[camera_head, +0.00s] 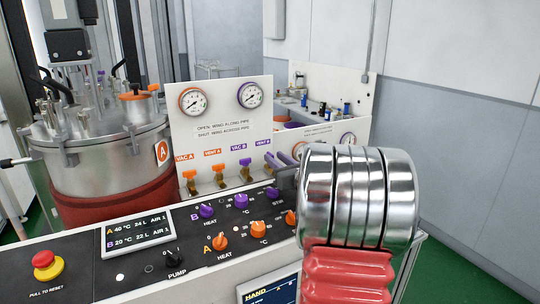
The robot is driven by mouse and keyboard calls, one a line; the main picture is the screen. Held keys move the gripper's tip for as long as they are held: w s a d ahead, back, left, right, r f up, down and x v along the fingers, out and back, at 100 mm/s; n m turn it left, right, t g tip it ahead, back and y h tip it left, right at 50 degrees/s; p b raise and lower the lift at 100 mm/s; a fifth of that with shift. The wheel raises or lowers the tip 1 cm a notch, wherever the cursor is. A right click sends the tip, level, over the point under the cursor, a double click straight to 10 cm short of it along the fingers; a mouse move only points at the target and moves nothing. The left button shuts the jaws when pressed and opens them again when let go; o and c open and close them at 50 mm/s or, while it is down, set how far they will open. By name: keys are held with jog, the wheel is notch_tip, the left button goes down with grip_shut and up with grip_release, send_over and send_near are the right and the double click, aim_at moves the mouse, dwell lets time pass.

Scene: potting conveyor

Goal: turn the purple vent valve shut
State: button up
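The purple vent valve (271,160) is at the right end of the row of small valves, under a purple label (263,142) on the white panel. Its wing looks slanted, but its exact angle to the pipe is hard to make out. My gripper (284,170) is a small grey shape right beside the valve, in front of my silver wrist. My thick silver and red arm fills the lower right and hides most of the gripper. I cannot tell whether the fingers touch the wing or how far apart they are.
A purple VAC B valve (244,169) stands close left, with orange valves (219,176) further left. The white panel (222,115) rises behind. Purple and orange knobs (206,211) sit in front on the black console. A steel vat (105,160) stands at left.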

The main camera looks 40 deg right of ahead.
aim_at(273, 156)
jog(key=shift+x, duration=2.25)
jog(key=shift+c, duration=0.7)
grip_shut()
